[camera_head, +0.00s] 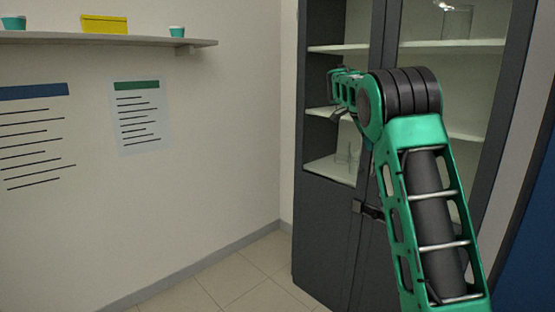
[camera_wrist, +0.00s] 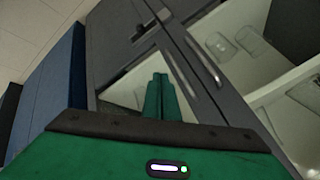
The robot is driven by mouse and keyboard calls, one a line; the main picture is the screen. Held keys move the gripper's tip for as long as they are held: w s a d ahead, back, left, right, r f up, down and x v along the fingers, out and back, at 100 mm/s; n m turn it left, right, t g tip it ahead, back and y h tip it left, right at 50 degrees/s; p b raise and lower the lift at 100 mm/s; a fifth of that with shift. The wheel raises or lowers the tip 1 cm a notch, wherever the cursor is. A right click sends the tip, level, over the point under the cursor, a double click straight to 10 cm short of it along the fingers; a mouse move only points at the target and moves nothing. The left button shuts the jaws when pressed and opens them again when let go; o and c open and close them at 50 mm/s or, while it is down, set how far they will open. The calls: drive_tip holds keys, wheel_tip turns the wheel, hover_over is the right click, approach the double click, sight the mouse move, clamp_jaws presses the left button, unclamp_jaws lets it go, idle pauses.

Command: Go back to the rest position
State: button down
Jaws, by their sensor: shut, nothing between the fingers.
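My gripper (camera_wrist: 158,78) shows in the wrist view with its two green fingers together, shut and empty. In the head view my green arm reaches up in front of a dark grey cabinet (camera_head: 325,232), and its far end is by the cabinet's upper left part. The fingertips cannot be made out there. In the wrist view the cabinet (camera_wrist: 118,45) with its glass panes and handles lies beyond the fingers. I cannot tell how far the fingers are from it.
A cabinet door handle (camera_head: 366,209) sticks out beside my arm. Glassware (camera_head: 452,22) stands on an upper cabinet shelf. A wall shelf (camera_head: 110,40) at the left holds a yellow box (camera_head: 104,24) and two small cups. The tiled floor (camera_head: 235,280) at the lower left is clear.

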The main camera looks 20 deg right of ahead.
drive_tip(key=shift+s, duration=0.1)
drive_tip(key=s+a+f+n+g+y, duration=0.1)
drive_tip(key=s+a+f+n, duration=0.1)
drive_tip(key=s, duration=0.6)
drive_tip(key=s+a+f+n+y, duration=0.1)
drive_tip(key=s+a+f+n, duration=0.15)
drive_tip(key=s, duration=0.65)
drive_tip(key=s+a+f+n+g+y, duration=0.1)
drive_tip(key=s+a+n, duration=0.15)
drive_tip(key=s, duration=0.55)
drive_tip(key=s+a+f+n+y, duration=0.1)
drive_tip(key=s+a+f, duration=0.3)
drive_tip(key=s, duration=0.4)
drive_tip(key=s+a+f+n+y, duration=0.1)
drive_tip(key=s+a+f+n, duration=0.3)
drive_tip(key=s, duration=0.5)
drive_tip(key=s+a+f+n+g+y, duration=0.1)
drive_tip(key=s+a+f+n, duration=0.2)
drive_tip(key=s+a, duration=0.3)
drive_tip(key=s+f, duration=0.1)
drive_tip(key=s, duration=0.2)
drive_tip(key=shift+f+y, duration=0.3)
drive_tip(key=shift+a, duration=0.1)
drive_tip(key=shift+w+f, duration=0.25)
drive_tip(key=shift+w, duration=0.4)
